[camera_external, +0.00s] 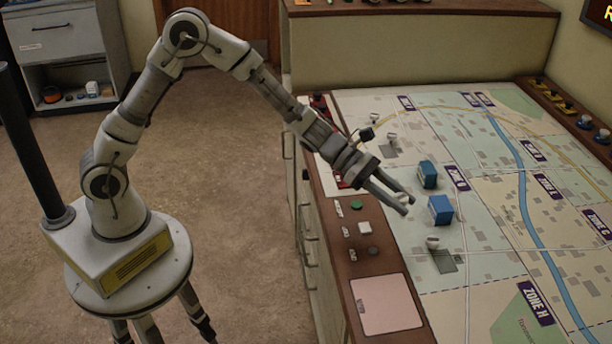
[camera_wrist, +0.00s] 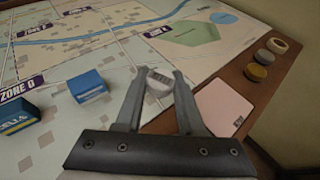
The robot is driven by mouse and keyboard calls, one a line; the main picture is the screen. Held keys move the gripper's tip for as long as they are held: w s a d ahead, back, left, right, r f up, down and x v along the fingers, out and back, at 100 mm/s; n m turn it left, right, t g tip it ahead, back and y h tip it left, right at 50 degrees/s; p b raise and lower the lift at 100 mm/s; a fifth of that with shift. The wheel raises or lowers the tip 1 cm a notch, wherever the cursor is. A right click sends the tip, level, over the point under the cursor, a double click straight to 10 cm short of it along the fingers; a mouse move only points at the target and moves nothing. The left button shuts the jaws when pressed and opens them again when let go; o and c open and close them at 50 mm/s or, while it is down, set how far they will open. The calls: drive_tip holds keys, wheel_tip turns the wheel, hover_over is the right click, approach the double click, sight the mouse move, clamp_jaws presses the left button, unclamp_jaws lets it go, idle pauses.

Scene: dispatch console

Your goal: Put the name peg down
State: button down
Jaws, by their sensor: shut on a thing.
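My gripper (camera_external: 408,204) is over the near left part of the map, its fingers pointing down and to the right. In the wrist view my gripper (camera_wrist: 160,80) is shut on a small pale peg (camera_wrist: 160,92) between the fingertips. The fingers hide much of the peg, and its name cannot be read. In the external view the fingertips are just left of the nearer blue block. How far the peg is above the map is hard to tell.
Two blue blocks (camera_external: 428,173) (camera_external: 440,210) stand on the map (camera_external: 480,230). A small white piece (camera_external: 432,242) stands beside a grey patch near the fingers. Buttons (camera_external: 356,205) and a pink card (camera_external: 385,305) are on the wooden edge. The map's right part is clear.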

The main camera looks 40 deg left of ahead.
drive_tip(key=w+a+f+n+t+b, duration=0.2)
drive_tip(key=w+a+n+t, duration=0.1)
drive_tip(key=w, duration=0.7)
drive_tip(key=n+t+y+b, duration=0.1)
drive_tip(key=n+t+y, duration=0.8)
drive_tip(key=n, duration=0.2)
hover_over(362, 109)
wheel_tip(362, 109, down, 4)
drive_tip(key=shift+d+f, duration=0.1)
drive_tip(key=shift+f, duration=0.15)
drive_tip(key=shift+f+b, duration=1.35)
drive_tip(key=shift+f, duration=0.75)
drive_tip(key=shift+f+b, duration=0.25)
drive_tip(key=shift+b, duration=0.05)
drive_tip(key=c, duration=0.5)
unclamp_jaws()
drive_tip(key=shift+r, duration=0.1)
